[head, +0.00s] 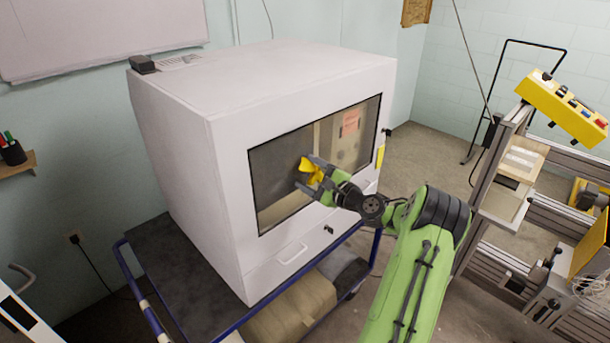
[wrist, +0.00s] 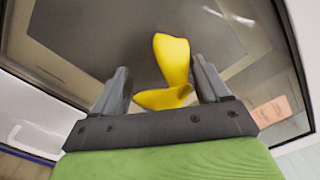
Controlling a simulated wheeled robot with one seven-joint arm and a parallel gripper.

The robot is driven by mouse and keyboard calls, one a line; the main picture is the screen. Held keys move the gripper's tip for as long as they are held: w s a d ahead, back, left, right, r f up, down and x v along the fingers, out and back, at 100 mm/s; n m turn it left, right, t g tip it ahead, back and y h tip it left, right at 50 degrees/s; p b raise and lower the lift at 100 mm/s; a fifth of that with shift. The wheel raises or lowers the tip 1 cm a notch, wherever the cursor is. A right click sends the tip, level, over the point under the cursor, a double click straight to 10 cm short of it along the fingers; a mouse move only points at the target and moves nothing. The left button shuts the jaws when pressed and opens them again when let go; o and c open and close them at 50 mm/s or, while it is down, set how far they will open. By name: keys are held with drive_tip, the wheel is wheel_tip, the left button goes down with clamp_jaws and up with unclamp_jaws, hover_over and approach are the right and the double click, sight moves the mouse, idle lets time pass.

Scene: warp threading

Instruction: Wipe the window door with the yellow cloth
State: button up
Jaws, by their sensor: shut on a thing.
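The yellow cloth (head: 311,171) is held between the fingers of my gripper (head: 309,177) in front of the window door (head: 280,162). In the wrist view the folded cloth (wrist: 172,70) stands up between the two dark fingers of my gripper (wrist: 162,85). The window door is a dark glass pane in the front of a large white cabinet (head: 175,140). In the wrist view the dark pane (wrist: 110,35) fills the space beyond the cloth. The cloth is at or very near the glass; I cannot tell whether it touches.
The cabinet stands on a blue-framed cart (head: 150,262). A drawer handle (head: 291,254) is below the window. A metal-framed bench with a yellow control box (head: 562,108) stands at the right. Open floor (head: 440,150) lies between cabinet and bench.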

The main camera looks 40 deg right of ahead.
sight(288, 176)
drive_tip(key=shift+d+p, duration=0.8)
drive_tip(key=shift+d, duration=2.1)
drive_tip(key=shift+a+b, duration=0.75)
drive_tip(key=shift+a, duration=4.65)
drive_tip(key=s+b, duration=0.1)
drive_tip(key=s, duration=0.5)
drive_tip(key=shift+d, duration=0.15)
drive_tip(key=shift+s, duration=0.1)
drive_tip(key=shift+s+b, duration=0.3)
drive_tip(key=shift+s, duration=1.1)
